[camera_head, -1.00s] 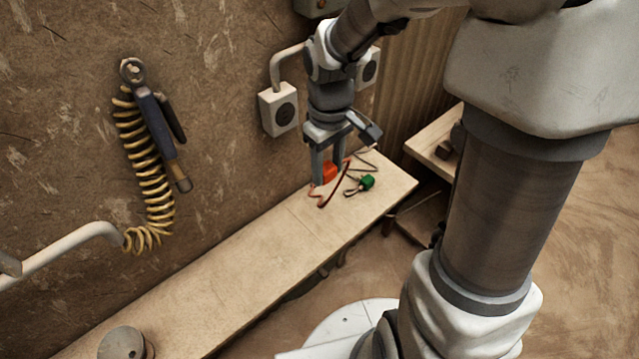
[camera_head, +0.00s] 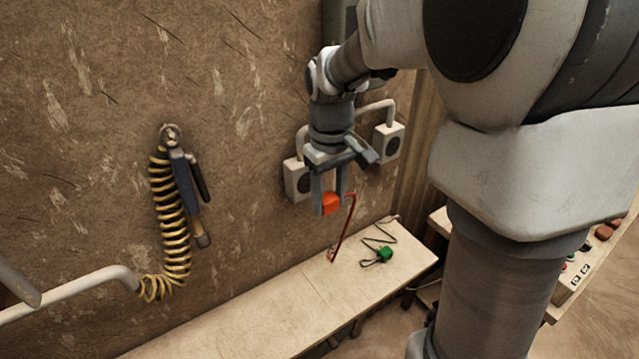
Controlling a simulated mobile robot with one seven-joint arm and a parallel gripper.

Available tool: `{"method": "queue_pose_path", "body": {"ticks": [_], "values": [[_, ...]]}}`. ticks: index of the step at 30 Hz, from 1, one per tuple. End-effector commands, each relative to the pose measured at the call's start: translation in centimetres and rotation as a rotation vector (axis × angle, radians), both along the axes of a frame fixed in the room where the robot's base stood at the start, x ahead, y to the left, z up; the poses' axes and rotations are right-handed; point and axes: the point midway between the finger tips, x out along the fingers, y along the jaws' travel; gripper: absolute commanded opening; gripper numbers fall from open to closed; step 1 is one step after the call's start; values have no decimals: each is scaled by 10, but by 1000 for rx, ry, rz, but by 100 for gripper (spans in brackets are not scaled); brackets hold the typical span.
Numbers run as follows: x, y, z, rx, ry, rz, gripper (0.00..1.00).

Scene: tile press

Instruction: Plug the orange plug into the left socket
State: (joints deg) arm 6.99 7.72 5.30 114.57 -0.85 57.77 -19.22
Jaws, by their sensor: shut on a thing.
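My gripper (camera_head: 327,207) is shut on the orange plug (camera_head: 331,203) and holds it above the bench, in front of the wall. A red cord (camera_head: 345,235) hangs from the plug down to the bench. The left socket (camera_head: 296,180) is a pale box with a dark round face on the wall, just behind and left of my gripper. My gripper covers part of its right side. The plug is lower and to the right of the socket face in the picture; the gap in depth is hard to tell.
A second socket (camera_head: 388,143) is on the wall to the right. A green plug (camera_head: 384,254) with a dark cord lies on the bench (camera_head: 255,327). A tool with a coiled yellow hose (camera_head: 172,225) hangs on the wall at left. The bench's middle is clear.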

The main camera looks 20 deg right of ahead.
Motion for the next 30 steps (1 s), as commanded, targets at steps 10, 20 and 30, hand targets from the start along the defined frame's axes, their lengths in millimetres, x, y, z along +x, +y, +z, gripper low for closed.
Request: {"method": "queue_pose_path", "body": {"ticks": [10,20,30], "values": [[31,10,1,0,0,2,0],[43,14,0,0,0,2,0],[44,15,0,0,-1,1,0]]}}
